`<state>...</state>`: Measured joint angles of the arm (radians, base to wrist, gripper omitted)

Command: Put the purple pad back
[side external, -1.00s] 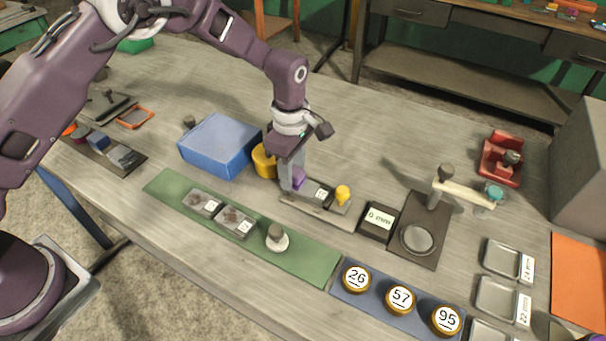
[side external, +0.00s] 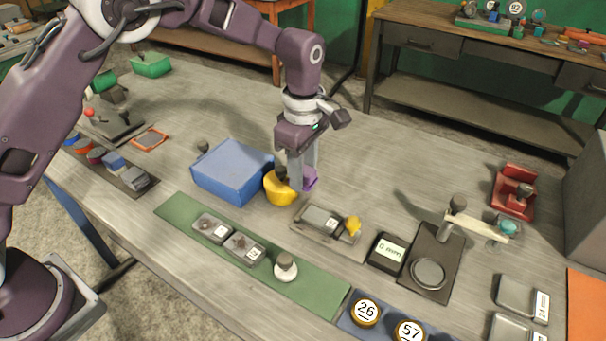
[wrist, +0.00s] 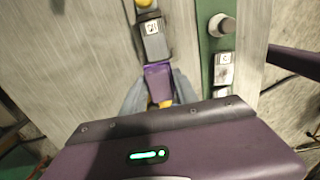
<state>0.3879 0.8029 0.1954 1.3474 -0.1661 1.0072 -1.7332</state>
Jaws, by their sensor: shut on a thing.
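The purple pad (side external: 310,179) is held between the fingers of my gripper (side external: 302,186) in the side view. It hangs above the table, beside the yellow round piece (side external: 279,189) with a dark knob. In the wrist view the purple pad (wrist: 158,80) sits between the two grey fingertips of my gripper (wrist: 160,92). A bit of yellow shows just below it there. A grey tray (side external: 302,232) with a labelled plate and a yellow knob (side external: 352,225) lies just in front of the pad, apart from it in the side view.
A blue box (side external: 232,170) stands left of the yellow piece. A green mat (side external: 180,209) with labelled blocks and a white-based knob (side external: 286,267) lies in front. A black display box (side external: 388,253) and a dark stand (side external: 448,262) are to the right.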

